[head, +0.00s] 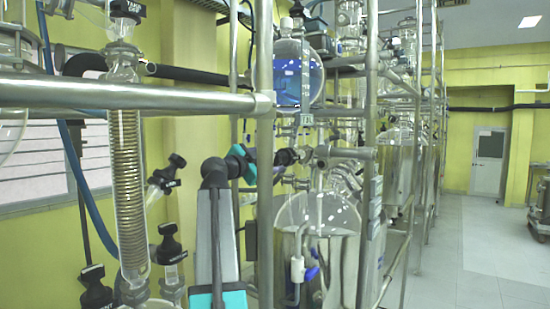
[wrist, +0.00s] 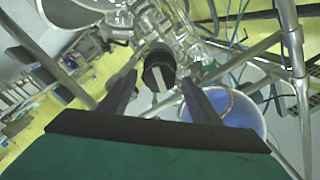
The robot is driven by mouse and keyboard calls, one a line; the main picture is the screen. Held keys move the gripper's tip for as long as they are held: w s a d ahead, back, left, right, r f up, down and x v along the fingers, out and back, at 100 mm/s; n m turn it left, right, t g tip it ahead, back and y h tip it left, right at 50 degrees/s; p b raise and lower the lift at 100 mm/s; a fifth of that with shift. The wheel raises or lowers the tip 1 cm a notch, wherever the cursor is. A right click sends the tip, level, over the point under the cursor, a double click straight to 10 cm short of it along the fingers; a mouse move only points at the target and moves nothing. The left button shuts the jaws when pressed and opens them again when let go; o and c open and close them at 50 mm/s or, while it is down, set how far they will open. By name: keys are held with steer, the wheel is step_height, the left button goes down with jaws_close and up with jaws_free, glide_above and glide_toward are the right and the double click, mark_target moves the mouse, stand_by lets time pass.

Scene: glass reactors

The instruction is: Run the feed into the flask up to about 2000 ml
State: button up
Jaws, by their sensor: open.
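The round glass flask (head: 288,88) hangs on the frame in the head view, with blue liquid filling its lower part. Its volume marks are too small to read. I cannot tell whether the fingers touch the knob. In the head view my gripper (head: 272,158) is below the flask, its fingertips partly hidden.
Steel frame rails (head: 130,95) cross close in front at left. A coiled glass condenser (head: 130,190) and more black-handled valves (head: 169,245) stand there. A large steel-and-glass vessel (head: 320,250) is below the flask.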

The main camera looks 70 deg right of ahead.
steer(key=shift+x, duration=1.35)
steer(key=c, duration=1.1)
steer(key=shift+o, duration=0.2)
steer(key=shift+n, duration=0.3)
